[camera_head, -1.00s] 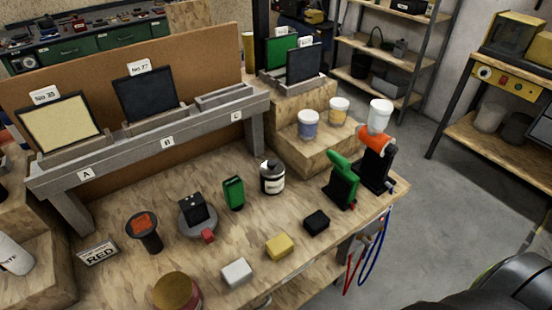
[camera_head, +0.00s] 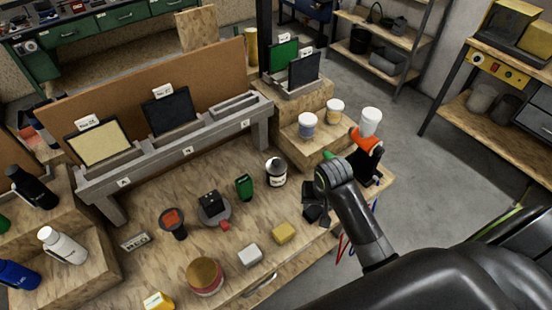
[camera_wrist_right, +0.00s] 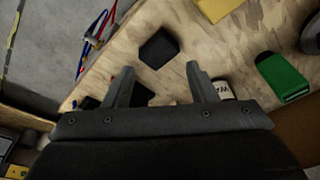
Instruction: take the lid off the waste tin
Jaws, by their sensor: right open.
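The waste tin (camera_head: 276,173) is a small round can with a dark lid and a pale label, upright near the middle of the bench. Its lid looks seated on it. In the right wrist view part of its pale label (camera_wrist_right: 222,90) shows beside one finger; the rest is hidden by my gripper. My right gripper (camera_head: 316,202) is open and empty, over the bench's right part, to the right of the tin and apart from it. Its two fingers (camera_wrist_right: 160,76) point toward a black block (camera_wrist_right: 158,47). My left gripper is in no view.
A green object (camera_head: 244,187) stands left of the tin; a yellow block (camera_head: 284,233) and white block (camera_head: 250,255) lie in front. Tubs (camera_head: 307,125) stand on a wooden step behind. An orange-topped holder (camera_head: 367,142) stands beyond my right wrist.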

